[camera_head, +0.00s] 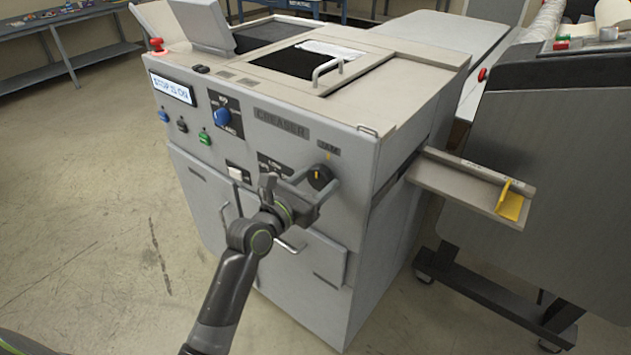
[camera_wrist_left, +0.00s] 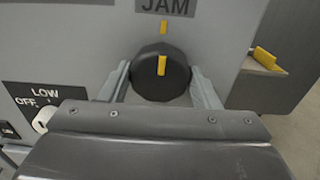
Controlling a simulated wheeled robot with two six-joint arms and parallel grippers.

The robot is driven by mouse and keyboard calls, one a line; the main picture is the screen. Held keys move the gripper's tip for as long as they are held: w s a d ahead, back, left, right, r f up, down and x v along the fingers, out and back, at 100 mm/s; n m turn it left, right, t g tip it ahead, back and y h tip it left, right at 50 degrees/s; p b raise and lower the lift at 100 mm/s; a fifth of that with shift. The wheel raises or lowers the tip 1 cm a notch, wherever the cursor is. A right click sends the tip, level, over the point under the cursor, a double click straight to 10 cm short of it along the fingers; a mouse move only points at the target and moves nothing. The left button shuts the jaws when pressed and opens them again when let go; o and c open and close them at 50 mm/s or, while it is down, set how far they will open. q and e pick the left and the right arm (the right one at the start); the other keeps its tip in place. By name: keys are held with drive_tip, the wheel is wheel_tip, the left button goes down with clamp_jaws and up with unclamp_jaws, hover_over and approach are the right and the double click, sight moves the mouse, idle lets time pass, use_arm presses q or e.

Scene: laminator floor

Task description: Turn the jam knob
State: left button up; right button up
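The jam knob (camera_head: 319,177) is a round black knob with a yellow pointer mark, on the front panel of the grey creaser machine (camera_head: 300,130). In the left wrist view the knob (camera_wrist_left: 160,72) sits under the JAM label (camera_wrist_left: 165,7), its pointer upright and roughly in line with a yellow mark above it. My left gripper (camera_head: 311,182) is at the knob, and its fingers (camera_wrist_left: 160,85) stand apart on either side of it. A gap seems to show on the knob's sides; contact is not clear. My right gripper is in neither view.
A LOW/OFF switch (camera_wrist_left: 42,118) is left of the knob. A blue knob (camera_head: 222,116) and several buttons are farther left on the panel. A side tray (camera_head: 465,178) with a yellow stop (camera_head: 511,203) juts out right. Open floor (camera_head: 90,220) lies left.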

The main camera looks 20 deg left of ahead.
use_arm(q)
drive_tip(key=shift+c, duration=1.1)
